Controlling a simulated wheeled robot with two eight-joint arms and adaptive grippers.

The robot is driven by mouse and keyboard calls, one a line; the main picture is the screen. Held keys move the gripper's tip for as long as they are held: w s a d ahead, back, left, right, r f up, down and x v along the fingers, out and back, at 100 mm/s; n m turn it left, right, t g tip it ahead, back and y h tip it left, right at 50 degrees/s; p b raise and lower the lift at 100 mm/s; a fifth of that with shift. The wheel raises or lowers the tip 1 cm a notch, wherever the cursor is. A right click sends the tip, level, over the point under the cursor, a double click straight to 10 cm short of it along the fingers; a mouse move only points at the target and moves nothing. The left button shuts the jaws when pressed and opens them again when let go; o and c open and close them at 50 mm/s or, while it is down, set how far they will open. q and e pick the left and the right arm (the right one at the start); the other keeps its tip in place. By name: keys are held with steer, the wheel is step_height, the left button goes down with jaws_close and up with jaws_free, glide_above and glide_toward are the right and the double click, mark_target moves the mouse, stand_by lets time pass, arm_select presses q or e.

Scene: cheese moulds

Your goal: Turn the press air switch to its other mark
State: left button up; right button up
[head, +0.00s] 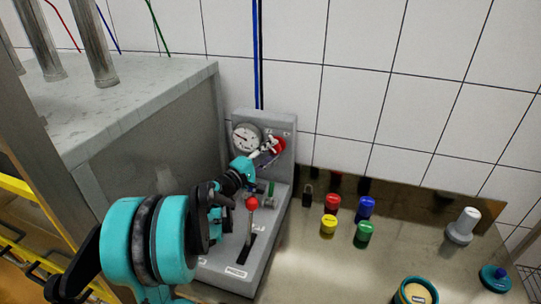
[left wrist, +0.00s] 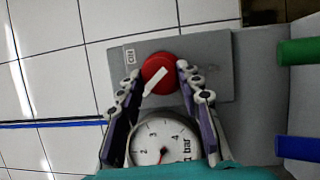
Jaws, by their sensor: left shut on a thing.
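The press air switch is a red round knob (head: 279,145) with a white pointer bar, on the upright face of a grey control box (head: 267,232). It also shows in the left wrist view as a red knob (left wrist: 160,68), its pointer slanting from upper right to lower left. My left gripper (head: 269,149) is shut on the knob, one finger on each side. In the left wrist view a small label (left wrist: 130,57) is left of the knob; its text is too small to read. My right gripper is not in view.
A round pressure gauge (head: 246,138) sits beside the knob. A red-balled lever (head: 251,203) stands on the box's lower part, close to my left arm. Red (head: 332,202), blue (head: 366,206), yellow (head: 328,224) and green (head: 364,233) capped pieces stand on the counter to the right.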

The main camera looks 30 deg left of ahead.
arm_select(q)
steer(key=shift+n, duration=0.5)
steer(key=o, duration=1.2)
steer(key=shift+c, duration=0.2)
